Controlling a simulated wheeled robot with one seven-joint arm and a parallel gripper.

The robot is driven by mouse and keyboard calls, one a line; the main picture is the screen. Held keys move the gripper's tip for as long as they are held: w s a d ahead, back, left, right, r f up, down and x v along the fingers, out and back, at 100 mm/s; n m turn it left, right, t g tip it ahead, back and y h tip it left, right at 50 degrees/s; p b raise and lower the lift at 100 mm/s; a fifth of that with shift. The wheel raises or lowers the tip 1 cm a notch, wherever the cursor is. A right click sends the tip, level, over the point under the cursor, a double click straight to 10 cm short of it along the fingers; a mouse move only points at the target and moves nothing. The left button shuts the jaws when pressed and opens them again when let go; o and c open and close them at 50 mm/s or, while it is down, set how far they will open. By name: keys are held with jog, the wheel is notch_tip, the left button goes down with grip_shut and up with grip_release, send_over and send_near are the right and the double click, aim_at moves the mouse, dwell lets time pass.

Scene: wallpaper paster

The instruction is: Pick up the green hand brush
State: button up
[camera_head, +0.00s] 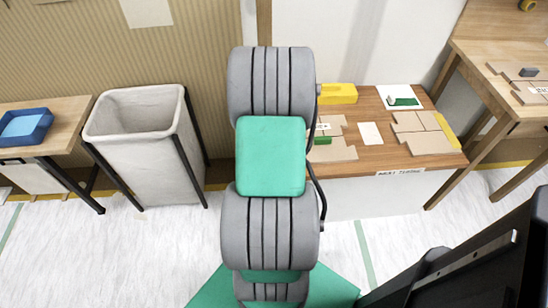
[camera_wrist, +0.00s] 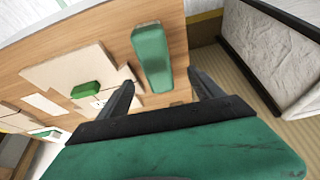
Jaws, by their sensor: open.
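A long green piece, which looks like the green hand brush (camera_wrist: 152,52), lies on the wooden table top (camera_wrist: 118,40) in the wrist view. My gripper (camera_wrist: 161,80) is open, with one dark finger on each side of the brush's near end in the picture. I cannot tell whether the fingertips are down at its height. Nothing is seen held. In the head view my arm covers that part of the table, so neither the brush nor my fingers show there.
A small green block (camera_wrist: 86,89) and cardboard pieces (camera_wrist: 65,68) lie left of the brush. In the head view, a yellow block (camera_head: 338,94) and a green item on white paper (camera_head: 405,101) are on the table. A lined bin (camera_head: 140,125) stands left of my arm.

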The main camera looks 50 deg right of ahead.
jog(key=x, duration=0.5)
jog(key=b+x, duration=0.1)
jog(key=x, duration=0.1)
jog(key=shift+s+d+f, duration=0.1)
jog(key=shift+d+f, duration=0.15)
jog(key=shift+d, duration=0.15)
jog(key=shift+c, duration=0.3)
jog(key=shift+r, duration=0.1)
jog(key=c, duration=1.5)
jog(key=shift+c, duration=0.2)
jog(key=r, duration=0.4)
jog(key=shift+s+d+r+p, duration=0.1)
jog(key=shift+s+d+p, duration=0.05)
jog(key=shift+s+p, duration=0.25)
jog(key=s+d+r+p, duration=0.1)
jog(key=s+d+r, duration=0.1)
jog(key=s+r, duration=0.6)
jog(key=s, duration=0.5)
jog(key=shift+d+r+p, duration=0.2)
jog(key=shift+r+p, duration=0.1)
jog(key=shift+r, duration=0.1)
